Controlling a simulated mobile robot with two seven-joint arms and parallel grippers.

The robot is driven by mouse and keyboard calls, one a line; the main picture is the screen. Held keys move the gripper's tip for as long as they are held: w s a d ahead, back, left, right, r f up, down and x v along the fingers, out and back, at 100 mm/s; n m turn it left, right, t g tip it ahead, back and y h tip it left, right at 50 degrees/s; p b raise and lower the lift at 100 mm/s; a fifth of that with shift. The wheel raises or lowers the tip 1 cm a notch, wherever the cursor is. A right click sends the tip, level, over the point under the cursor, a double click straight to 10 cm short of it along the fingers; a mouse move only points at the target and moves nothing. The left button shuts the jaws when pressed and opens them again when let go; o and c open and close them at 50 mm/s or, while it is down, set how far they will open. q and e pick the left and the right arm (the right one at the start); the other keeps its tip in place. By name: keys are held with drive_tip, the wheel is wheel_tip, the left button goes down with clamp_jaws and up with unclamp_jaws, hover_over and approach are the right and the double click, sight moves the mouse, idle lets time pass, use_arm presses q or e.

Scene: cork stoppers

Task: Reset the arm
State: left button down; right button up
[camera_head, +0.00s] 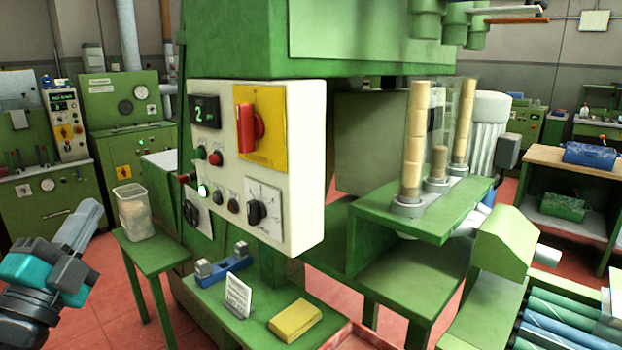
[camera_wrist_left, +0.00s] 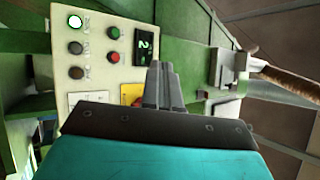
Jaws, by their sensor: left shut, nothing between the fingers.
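My left gripper (camera_head: 90,212) comes in at the lower left of the head view, raised in front of the green table and clear of everything. In the left wrist view its fingers (camera_wrist_left: 163,72) are together with nothing between them, pointing towards the machine's white control panel (camera_wrist_left: 100,60). In the head view the control panel (camera_head: 290,180) has a display reading 2, a red rotary switch (camera_head: 250,127) on a yellow plate, a lit white-green button (camera_head: 203,191), and several other buttons and knobs. My right gripper is not in view.
A small green table (camera_head: 150,243) holds a clear container (camera_head: 135,212) of pale granules. The machine's lower shelf carries a yellow block (camera_head: 295,321), a white sign (camera_head: 238,296) and a blue holder (camera_head: 224,265). Cork stacks (camera_head: 413,150) stand in tubes at right. Red floor shows at left.

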use_arm(q)
drive_tip(key=d+f+n+g, duration=0.3)
drive_tip(key=f+n, duration=0.1)
drive_tip(key=f, duration=0.7)
drive_tip(key=d+f+n+g, duration=0.2)
drive_tip(key=f+n+g, duration=0.1)
drive_tip(key=f, duration=0.8)
drive_tip(key=s+d+f+n+g, duration=0.3)
drive_tip(key=s+d+f, duration=0.2)
drive_tip(key=f, duration=0.5)
drive_tip(key=s+d+f+n+g, duration=0.4)
drive_tip(key=s+d+f, duration=0.1)
drive_tip(key=s+f, duration=0.4)
drive_tip(key=shift+d+f, duration=0.25)
drive_tip(key=shift+f, duration=0.25)
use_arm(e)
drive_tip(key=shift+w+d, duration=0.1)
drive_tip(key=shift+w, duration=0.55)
